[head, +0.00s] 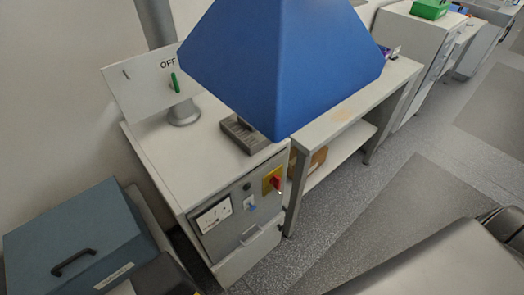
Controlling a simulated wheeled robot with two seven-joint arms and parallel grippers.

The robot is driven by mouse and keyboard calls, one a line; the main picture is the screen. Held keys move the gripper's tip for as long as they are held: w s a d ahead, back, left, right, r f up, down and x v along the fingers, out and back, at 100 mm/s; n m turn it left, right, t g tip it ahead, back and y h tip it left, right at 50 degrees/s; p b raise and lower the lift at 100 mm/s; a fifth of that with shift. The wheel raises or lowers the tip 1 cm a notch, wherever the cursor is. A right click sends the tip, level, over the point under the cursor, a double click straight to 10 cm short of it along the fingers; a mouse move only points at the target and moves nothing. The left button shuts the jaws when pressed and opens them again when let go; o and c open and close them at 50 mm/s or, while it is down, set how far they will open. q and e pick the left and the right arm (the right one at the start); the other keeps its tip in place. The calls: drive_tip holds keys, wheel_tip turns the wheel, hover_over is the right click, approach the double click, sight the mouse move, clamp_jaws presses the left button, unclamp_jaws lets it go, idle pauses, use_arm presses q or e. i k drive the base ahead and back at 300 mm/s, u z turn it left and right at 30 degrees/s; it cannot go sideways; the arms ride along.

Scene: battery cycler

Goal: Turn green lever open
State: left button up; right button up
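The green lever (175,83) is a small, narrow handle on a white panel (140,92). It stands near upright, leaning slightly. The word "OFF" is printed just above it, and a short dark mark shows at the panel's upper left. The panel stands over the back left of a white cabinet (185,150), by a grey pipe. Neither of my grippers can be made out in the head view, and nothing is seen touching the lever.
A large blue hood (285,65) hangs over the cabinet, right of the panel. The cabinet front has a red knob (276,183) and a dial meter (213,215). A blue-grey box (75,245) stands at lower left. Grey floor (350,225) is open at right.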

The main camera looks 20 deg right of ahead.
sight(175, 85)
drive_tip(key=k, duration=0.5)
drive_tip(key=z, duration=2.35)
drive_tip(key=i, duration=2.7)
drive_tip(key=u, duration=2.95)
